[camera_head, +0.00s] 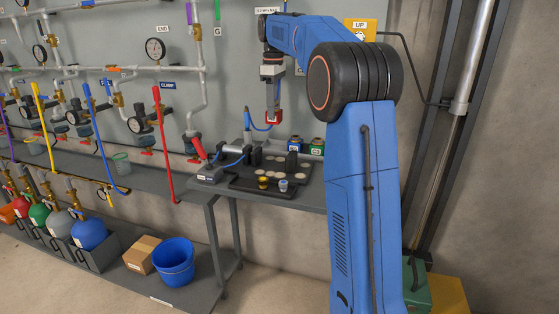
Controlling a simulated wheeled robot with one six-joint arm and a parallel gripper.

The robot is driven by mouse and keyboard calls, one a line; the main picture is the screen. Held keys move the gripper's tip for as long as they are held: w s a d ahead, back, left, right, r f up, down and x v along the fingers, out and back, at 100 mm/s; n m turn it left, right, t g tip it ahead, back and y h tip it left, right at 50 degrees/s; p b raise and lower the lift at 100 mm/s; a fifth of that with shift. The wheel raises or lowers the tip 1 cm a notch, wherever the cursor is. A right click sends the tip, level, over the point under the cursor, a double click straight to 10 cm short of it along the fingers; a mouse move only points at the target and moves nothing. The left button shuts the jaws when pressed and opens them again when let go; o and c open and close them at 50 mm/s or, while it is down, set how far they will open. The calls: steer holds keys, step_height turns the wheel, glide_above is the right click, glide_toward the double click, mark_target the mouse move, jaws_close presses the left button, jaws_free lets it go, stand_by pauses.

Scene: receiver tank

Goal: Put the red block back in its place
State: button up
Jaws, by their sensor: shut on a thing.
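My blue arm reaches over the work table from the right, with my gripper (274,108) pointing down in front of the grey panel. It is shut on the red block (274,117), which hangs in the air above the back of the table. The fingers are small in this view, so the exact grip is hard to see. Below and in front of the block is a dark tray (240,184) with several pale round spots. A blue block (295,144) and a green block (317,147) stand side by side at the back of the table, right of the held block.
A grey device with a red handle (198,148) stands left of the tray. Pipes, gauges and long coloured levers fill the left. A blue bucket (174,264) stands low down.

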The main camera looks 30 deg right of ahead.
steer(key=shift+f, duration=5.1)
steer(key=o, duration=1.3)
steer(key=shift+c, duration=0.2)
steer(key=shift+r, duration=5)
